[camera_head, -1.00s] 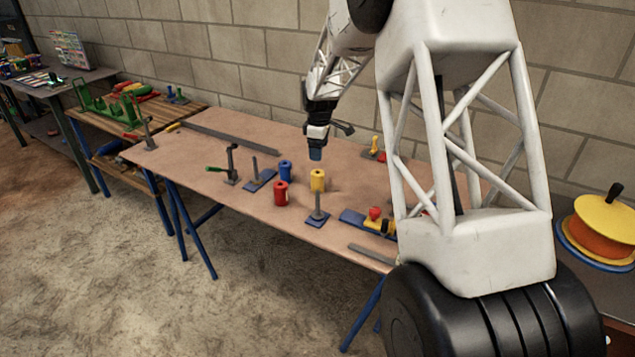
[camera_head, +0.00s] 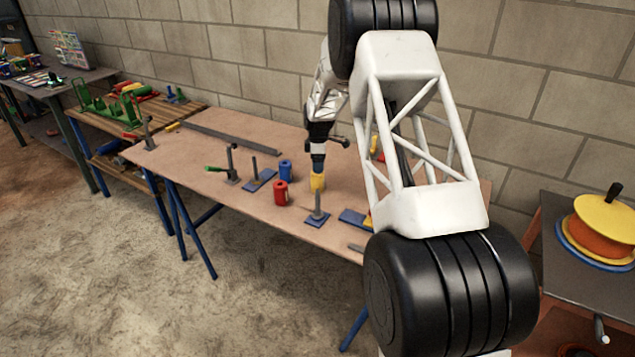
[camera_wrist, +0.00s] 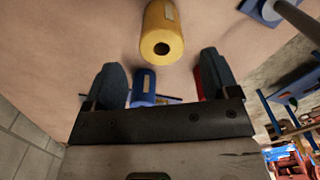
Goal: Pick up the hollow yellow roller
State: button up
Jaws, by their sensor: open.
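The hollow yellow roller (camera_head: 317,182) stands upright on the brown table, with my gripper (camera_head: 318,164) just above it in the head view. In the wrist view the yellow roller (camera_wrist: 162,34) shows its dark centre hole and a pale label. It lies ahead of my two open fingers (camera_wrist: 157,80), roughly in line with the gap between them, and not between them. A blue roller (camera_head: 285,171) and a red roller (camera_head: 281,193) stand to its left. In the wrist view the blue roller (camera_wrist: 144,86) shows between the fingers and the red roller is mostly hidden.
A blue base with a grey post (camera_head: 317,217) stands close in front of the yellow roller. Another blue base with a post (camera_head: 257,180) and a clamp (camera_head: 230,168) are further left. A long grey bar (camera_head: 228,141) lies at the back. My arm hides the table's right part.

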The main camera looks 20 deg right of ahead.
aim_at(318, 179)
jog(key=shift+f, duration=0.1)
jog(key=shift+f, duration=1.2)
jog(key=shift+f, duration=0.1)
jog(key=shift+s+f, duration=0.1)
jog(key=shift+f, duration=2.4)
jog(key=shift+c, duration=0.3)
jog(key=c, duration=1.1)
